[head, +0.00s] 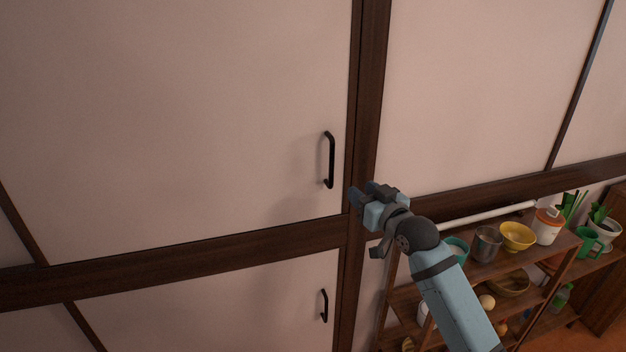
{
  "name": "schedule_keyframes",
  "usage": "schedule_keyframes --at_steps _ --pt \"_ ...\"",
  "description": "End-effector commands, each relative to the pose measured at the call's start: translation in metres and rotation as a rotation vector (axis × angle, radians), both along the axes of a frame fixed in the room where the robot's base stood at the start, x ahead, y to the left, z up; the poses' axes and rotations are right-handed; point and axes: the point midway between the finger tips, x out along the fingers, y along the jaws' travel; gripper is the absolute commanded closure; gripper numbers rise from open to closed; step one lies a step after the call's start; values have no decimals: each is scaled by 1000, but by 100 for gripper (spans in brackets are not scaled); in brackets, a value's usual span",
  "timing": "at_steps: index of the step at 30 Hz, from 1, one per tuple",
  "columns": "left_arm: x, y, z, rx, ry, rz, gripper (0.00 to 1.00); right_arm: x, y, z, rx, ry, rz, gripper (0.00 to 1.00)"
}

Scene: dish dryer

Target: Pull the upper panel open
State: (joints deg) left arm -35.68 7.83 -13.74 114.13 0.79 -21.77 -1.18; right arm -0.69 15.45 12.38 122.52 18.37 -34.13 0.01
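The upper panel (180,110) is a large pale pink door in a dark wood frame, and it looks closed. Its black bar handle (330,160) stands upright near the panel's right edge. My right gripper (362,194) is just below and to the right of this handle, in front of the dark frame, and appears apart from it. Its fingers point left and are small in view, so I cannot tell whether they are open or shut. My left gripper is not in view.
A lower panel (200,310) with its own black handle (324,305) sits below a dark crossbar (190,258). At right, a wooden shelf (555,250) holds a yellow bowl (517,236), a metal cup (487,243), a white-orange container (547,226) and plants.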

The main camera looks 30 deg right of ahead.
Motion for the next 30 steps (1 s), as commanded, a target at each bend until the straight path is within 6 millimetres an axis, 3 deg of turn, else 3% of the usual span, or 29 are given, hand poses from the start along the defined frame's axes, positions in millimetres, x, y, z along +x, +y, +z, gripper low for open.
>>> schedule_keyframes --at_steps 5,21,30 --pt "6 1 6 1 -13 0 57 15 -3 6 3 -8 -3 61" --pt "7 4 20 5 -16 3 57 119 -7 5 2 -6 -1 61" --pt "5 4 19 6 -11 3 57 138 -7 4 1 -7 -1 61"
